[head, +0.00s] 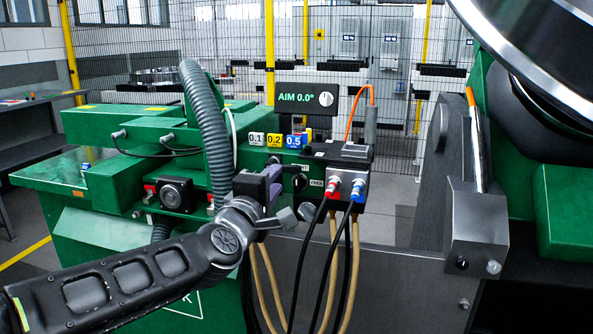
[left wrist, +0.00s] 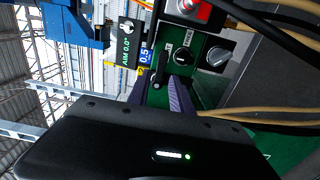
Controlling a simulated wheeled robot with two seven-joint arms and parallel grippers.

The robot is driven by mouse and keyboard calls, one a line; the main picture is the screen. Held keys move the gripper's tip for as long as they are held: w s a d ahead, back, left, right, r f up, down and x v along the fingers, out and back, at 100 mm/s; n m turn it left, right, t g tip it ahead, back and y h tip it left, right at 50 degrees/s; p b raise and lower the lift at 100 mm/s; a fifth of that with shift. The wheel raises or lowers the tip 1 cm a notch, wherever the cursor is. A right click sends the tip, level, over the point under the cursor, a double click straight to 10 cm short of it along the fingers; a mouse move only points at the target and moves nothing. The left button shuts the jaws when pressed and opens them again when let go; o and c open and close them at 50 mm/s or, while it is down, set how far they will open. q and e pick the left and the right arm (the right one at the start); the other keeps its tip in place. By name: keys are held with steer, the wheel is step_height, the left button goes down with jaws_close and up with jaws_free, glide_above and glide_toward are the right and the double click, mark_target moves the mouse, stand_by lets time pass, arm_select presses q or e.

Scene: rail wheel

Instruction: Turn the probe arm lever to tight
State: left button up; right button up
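The probe arm lever is a small black handle on the green panel. It shows in the left wrist view (left wrist: 158,80), with a black round knob (left wrist: 182,57) and a FREE label (left wrist: 188,40) beside it. In the head view the FREE label (head: 316,183) shows, and another label above it is partly hidden. My left gripper (head: 274,182) is in front of this panel. In the left wrist view its purple fingers (left wrist: 160,94) are apart, with the lever's end between them; I cannot tell whether they touch it. My right gripper is not in view.
A display (head: 303,99) reads AIM 0.0°. Number tags (head: 274,140) sit below it. A grey corrugated hose (head: 207,130) arches close to my left wrist. Red and blue connectors (head: 346,187) with hanging cables are just right of the gripper. A large metal wheel (head: 540,50) is at the right.

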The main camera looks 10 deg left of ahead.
mark_target(285, 172)
arm_select(q)
steer(key=shift+w+d+f, duration=0.1)
steer(key=shift+w, duration=1.85)
steer(key=shift+w+d, duration=0.1)
steer(key=shift+w, duration=1.85)
steer(key=shift+c, duration=0.3)
jaws_close()
